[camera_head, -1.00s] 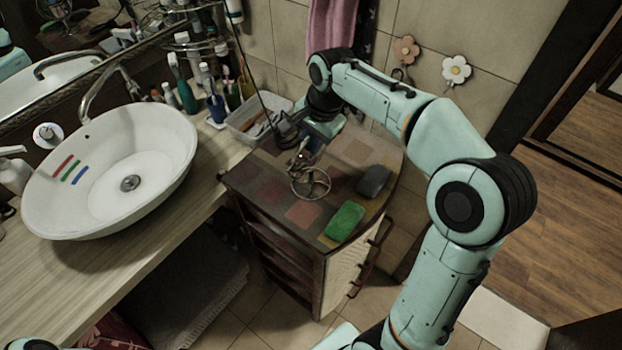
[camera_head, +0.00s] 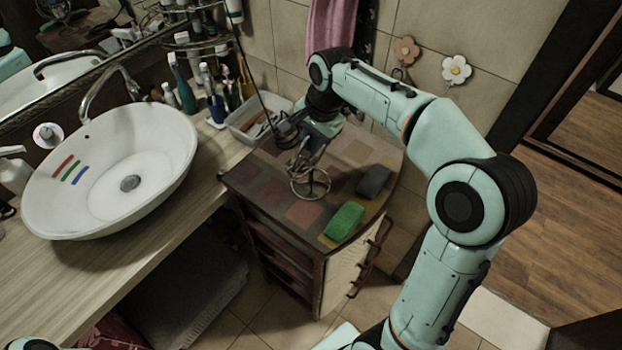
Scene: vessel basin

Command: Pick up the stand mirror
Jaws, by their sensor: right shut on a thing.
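The stand mirror (camera_head: 310,184) is a small metal piece with a spoked ring at its lower end and a thin part rising from it. It is on the patchwork top of the small cabinet, near its middle. My right gripper (camera_head: 301,156) comes down from above and is shut on the upper part of the stand mirror. The fingers partly hide that part. I cannot tell whether the ring touches the cabinet top. My left gripper is not in view; only a bit of my left arm shows at the bottom left.
A green sponge (camera_head: 344,221) and a dark grey block (camera_head: 374,181) lie right of the mirror on the cabinet (camera_head: 262,186). A bin (camera_head: 243,128) with small items stands behind left. A white basin (camera_head: 108,190) and bottles are at the left. The tiled wall is close behind.

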